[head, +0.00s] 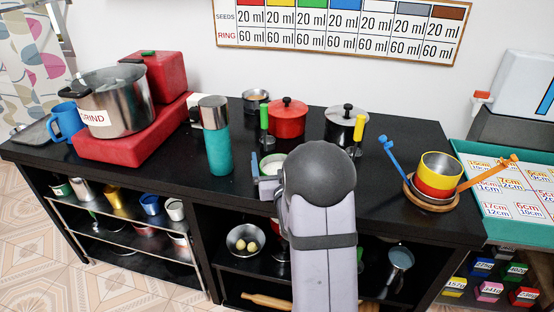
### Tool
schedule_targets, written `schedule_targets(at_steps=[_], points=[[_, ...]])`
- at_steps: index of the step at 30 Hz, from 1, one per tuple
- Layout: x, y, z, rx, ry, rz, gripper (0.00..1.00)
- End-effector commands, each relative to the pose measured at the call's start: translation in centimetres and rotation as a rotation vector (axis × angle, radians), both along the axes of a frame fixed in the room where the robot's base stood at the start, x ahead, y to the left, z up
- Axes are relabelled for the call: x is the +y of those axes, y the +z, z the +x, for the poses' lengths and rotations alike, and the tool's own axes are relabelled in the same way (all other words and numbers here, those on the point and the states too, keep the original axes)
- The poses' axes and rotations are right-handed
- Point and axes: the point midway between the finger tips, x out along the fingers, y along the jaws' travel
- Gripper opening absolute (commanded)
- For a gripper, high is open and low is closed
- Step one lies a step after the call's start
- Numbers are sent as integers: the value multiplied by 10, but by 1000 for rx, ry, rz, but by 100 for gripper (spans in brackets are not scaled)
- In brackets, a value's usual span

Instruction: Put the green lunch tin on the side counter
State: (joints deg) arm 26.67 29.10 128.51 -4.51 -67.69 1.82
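A small round container with a pale top and a greenish side (272,161) stands on the black counter (390,205), partly hidden behind my arm. It may be the green lunch tin, but I cannot tell for sure. My gripper (268,186) is mostly hidden by my own arm; a blue-grey part of it shows just in front of this container. I cannot see whether it touches or holds it. A teal surface with a raised rim and printed cards (503,232) lies at the far right, beside the black counter; it may be the side counter.
A teal bottle (218,150) stands left of my gripper. A red pot (287,122) and a black-lidded pot (346,127) stand behind. Stacked bowls with utensils (437,176) are at right. A steel pot (113,103) sits on a red block at left.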

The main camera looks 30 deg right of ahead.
Motion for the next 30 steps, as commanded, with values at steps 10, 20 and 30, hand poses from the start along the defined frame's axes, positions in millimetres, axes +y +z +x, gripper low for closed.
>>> schedule_targets(at_steps=[10,20,30], points=[[0,2,0,0,0,0,100],[10,3,-25,0,0,0,100],[26,7,-64,6,1,2,100]])
